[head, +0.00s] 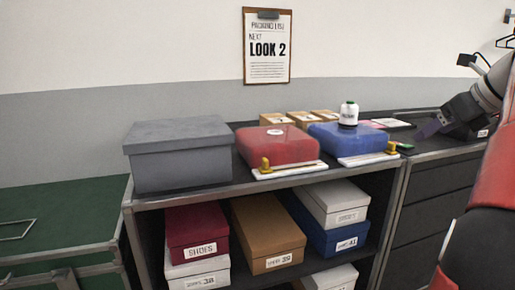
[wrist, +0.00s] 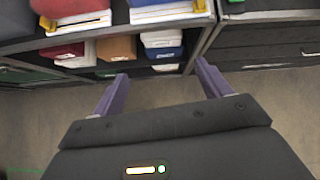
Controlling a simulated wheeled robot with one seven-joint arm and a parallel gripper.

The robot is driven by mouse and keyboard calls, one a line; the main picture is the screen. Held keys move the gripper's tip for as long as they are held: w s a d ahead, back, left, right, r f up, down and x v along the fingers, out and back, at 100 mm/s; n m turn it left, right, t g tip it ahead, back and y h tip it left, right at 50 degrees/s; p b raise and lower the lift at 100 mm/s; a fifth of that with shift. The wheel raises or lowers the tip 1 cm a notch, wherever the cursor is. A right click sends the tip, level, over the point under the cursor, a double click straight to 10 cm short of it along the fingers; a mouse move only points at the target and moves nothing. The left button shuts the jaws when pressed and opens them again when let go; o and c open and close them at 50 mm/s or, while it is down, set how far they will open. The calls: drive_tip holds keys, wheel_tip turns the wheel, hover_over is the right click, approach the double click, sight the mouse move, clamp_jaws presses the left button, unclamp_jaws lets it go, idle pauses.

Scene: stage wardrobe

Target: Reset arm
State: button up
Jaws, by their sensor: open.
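My gripper (head: 428,129) shows at the right of the head view, over the dark right-hand counter. Its purple fingers are partly hidden there behind its dark body. In the wrist view my gripper (wrist: 160,84) has its two purple fingers wide apart, with only floor and the shelf front visible between them. It is open and holds nothing. My arm rises at the right edge of the head view.
Shoe boxes (head: 268,232) fill the shelf below. A green case (head: 60,220) stands left.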

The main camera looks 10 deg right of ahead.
drive_tip(key=a+f+n+g, duration=0.1)
drive_tip(key=a+f+n, duration=0.25)
drive_tip(key=a, duration=0.35)
drive_tip(key=a+f+n, duration=0.2)
drive_tip(key=a+n, duration=0.3)
drive_tip(key=a, duration=0.2)
drive_tip(key=a+f+n+g, duration=0.1)
drive_tip(key=a+f+n, duration=0.2)
drive_tip(key=a+n, duration=0.3)
drive_tip(key=s+a+f+n, duration=0.6)
drive_tip(key=a+f+n, duration=0.1)
drive_tip(key=f+n, duration=0.2)
drive_tip(key=s+a+f+n+g+h, duration=0.1)
drive_tip(key=s+a+f+n, duration=0.6)
drive_tip(key=f+n, duration=0.3)
drive_tip(key=shift+s+a+f, duration=0.3)
drive_tip(key=shift+a+f, duration=0.05)
drive_tip(key=shift+a, duration=0.3)
